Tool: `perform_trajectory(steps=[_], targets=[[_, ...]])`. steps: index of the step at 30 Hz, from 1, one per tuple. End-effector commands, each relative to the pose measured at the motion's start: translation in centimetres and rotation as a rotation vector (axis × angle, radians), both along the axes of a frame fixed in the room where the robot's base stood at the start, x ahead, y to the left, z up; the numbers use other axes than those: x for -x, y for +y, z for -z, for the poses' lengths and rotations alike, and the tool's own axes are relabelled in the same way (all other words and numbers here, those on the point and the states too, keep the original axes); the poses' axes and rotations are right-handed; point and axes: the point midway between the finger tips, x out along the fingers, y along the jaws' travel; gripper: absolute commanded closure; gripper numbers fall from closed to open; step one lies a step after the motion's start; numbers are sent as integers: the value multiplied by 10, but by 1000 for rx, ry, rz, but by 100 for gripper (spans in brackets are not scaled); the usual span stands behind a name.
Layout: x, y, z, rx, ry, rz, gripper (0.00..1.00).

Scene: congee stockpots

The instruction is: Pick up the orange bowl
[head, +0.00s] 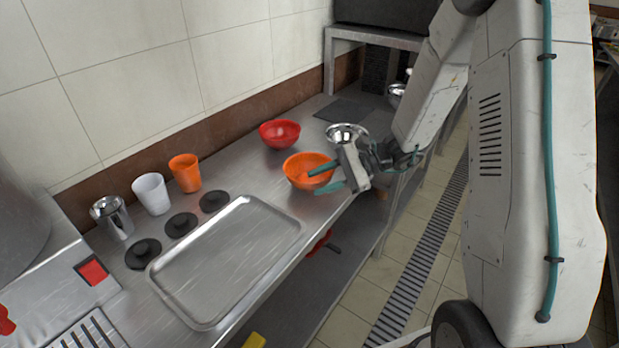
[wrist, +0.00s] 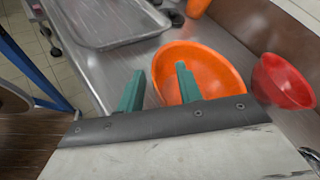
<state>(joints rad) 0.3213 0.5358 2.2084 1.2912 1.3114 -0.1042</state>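The orange bowl (head: 300,172) sits upright on the steel counter, right of the metal tray. My gripper (head: 325,179) is open at the bowl's right side in the head view, its two teal fingers spread apart. In the wrist view, the gripper (wrist: 160,85) has one finger overlapping the inside of the orange bowl (wrist: 215,65) and the other left of the bowl, so the near-left rim appears between them. I cannot tell whether either finger touches the bowl. Nothing is held.
A red bowl (head: 280,133) stands just behind, and a metal bowl (head: 346,134) is behind the gripper. An empty metal tray (head: 225,262) lies left, with an orange cup (head: 185,173), a white cup (head: 151,194) and a steel cup (head: 112,217) along the wall. The counter's front edge is close.

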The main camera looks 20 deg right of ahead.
Motion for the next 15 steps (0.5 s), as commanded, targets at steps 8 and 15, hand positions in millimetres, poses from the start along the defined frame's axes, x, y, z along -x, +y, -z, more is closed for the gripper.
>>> perform_trajectory(steps=[8,15], targets=[[-1,10,3,0,0,0,65],[-1,10,3,0,0,0,100]])
